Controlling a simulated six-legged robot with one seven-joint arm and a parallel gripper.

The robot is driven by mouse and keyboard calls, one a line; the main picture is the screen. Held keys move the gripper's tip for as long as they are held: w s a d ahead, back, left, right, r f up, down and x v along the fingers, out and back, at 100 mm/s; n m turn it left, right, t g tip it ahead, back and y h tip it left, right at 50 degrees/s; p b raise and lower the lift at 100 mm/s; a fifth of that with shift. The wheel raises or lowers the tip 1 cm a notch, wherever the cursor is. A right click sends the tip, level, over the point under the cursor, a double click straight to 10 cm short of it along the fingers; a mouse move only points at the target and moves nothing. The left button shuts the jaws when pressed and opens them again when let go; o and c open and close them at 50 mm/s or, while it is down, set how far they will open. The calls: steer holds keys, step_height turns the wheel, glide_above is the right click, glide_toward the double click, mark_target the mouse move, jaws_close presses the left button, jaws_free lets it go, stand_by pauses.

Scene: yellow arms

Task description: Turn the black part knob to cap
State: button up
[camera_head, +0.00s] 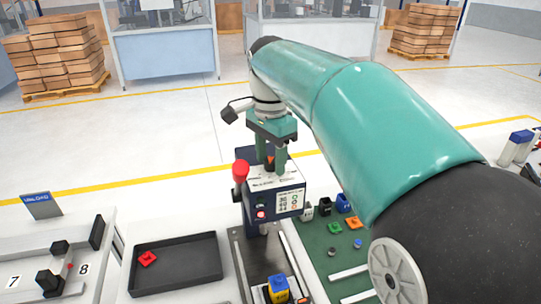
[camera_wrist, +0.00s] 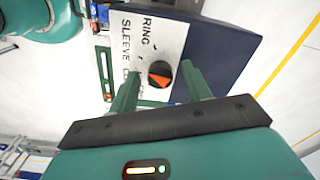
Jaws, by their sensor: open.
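The black knob (camera_wrist: 160,74) with an orange pointer sits on the white labelled top of a dark blue box (camera_wrist: 228,48) in the wrist view. The words RING and SLEEVE show beside it; a further label is partly hidden by a finger. My gripper (camera_wrist: 158,80) is open, its two green fingers on either side of the knob. I cannot tell whether they touch it. In the head view my gripper (camera_head: 270,160) points down over the box (camera_head: 290,203), and the knob is mostly hidden between the fingers.
A red ball-topped lever (camera_head: 240,172) stands at the box's left side. A black tray (camera_head: 180,262) with a red part (camera_head: 148,259) lies to the left. A green mat (camera_head: 325,240) with small coloured parts is at right. A yellow and blue part (camera_head: 278,289) stands in front.

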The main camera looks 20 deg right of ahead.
steer(key=c, duration=1)
steer(key=shift+n, duration=0.3)
steer(key=n, duration=0.8)
steer(key=shift+n, duration=0.4)
steer(key=n, duration=0.4)
steer(key=shift+n, duration=0.3)
steer(key=shift+r+n, duration=0.1)
steer(key=shift+n, duration=1.9)
